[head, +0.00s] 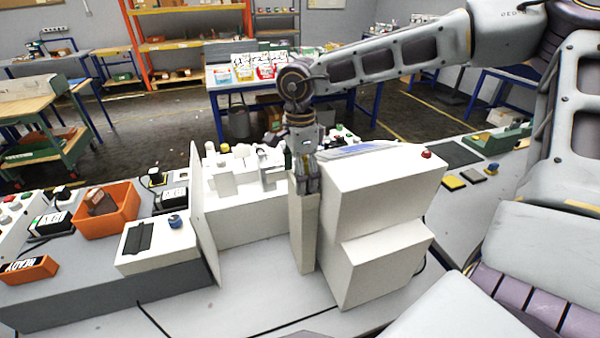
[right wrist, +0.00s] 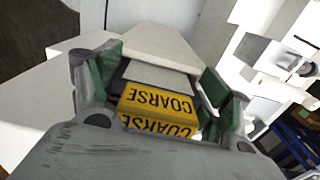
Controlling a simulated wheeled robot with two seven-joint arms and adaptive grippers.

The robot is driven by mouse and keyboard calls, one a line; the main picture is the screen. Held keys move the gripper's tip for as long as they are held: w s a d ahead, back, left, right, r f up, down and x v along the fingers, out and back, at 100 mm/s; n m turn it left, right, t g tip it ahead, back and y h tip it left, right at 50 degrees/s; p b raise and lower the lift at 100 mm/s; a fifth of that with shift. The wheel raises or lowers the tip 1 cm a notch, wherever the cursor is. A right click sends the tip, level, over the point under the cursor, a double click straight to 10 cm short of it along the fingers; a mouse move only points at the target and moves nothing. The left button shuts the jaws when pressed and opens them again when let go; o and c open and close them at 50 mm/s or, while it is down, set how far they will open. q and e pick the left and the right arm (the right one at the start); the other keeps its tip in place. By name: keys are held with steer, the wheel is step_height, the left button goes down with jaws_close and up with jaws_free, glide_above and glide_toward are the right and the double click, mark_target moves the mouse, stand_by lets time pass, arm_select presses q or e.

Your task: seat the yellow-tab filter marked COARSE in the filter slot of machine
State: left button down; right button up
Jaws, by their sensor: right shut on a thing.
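The yellow-tab filter marked COARSE (right wrist: 158,100) is between the green-padded fingers of my right gripper (right wrist: 160,86) in the right wrist view. The gripper is shut on it. In the head view my right gripper (head: 306,183) points down at the top of a narrow white upright part (head: 302,236) beside the white machine (head: 375,195). The filter is hidden there by the fingers. The filter's grey body lies close to a white block (right wrist: 165,45) in the wrist view. I cannot tell how far it is in a slot. My left gripper is not in view.
A thin white upright panel (head: 203,205) stands left of the machine. An orange bin (head: 108,212) and a white-topped box with a blue knob (head: 160,243) are farther left. Yellow and black pads (head: 453,183) lie right of the machine. The bench front is mostly clear, with a black cable.

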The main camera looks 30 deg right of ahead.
stand_by(0.3)
steer(key=o, duration=1)
step_height(320, 180, up, 12)
steer(key=shift+r, duration=0.1)
stand_by(0.4)
steer(key=shift+s, duration=0.15)
stand_by(0.7)
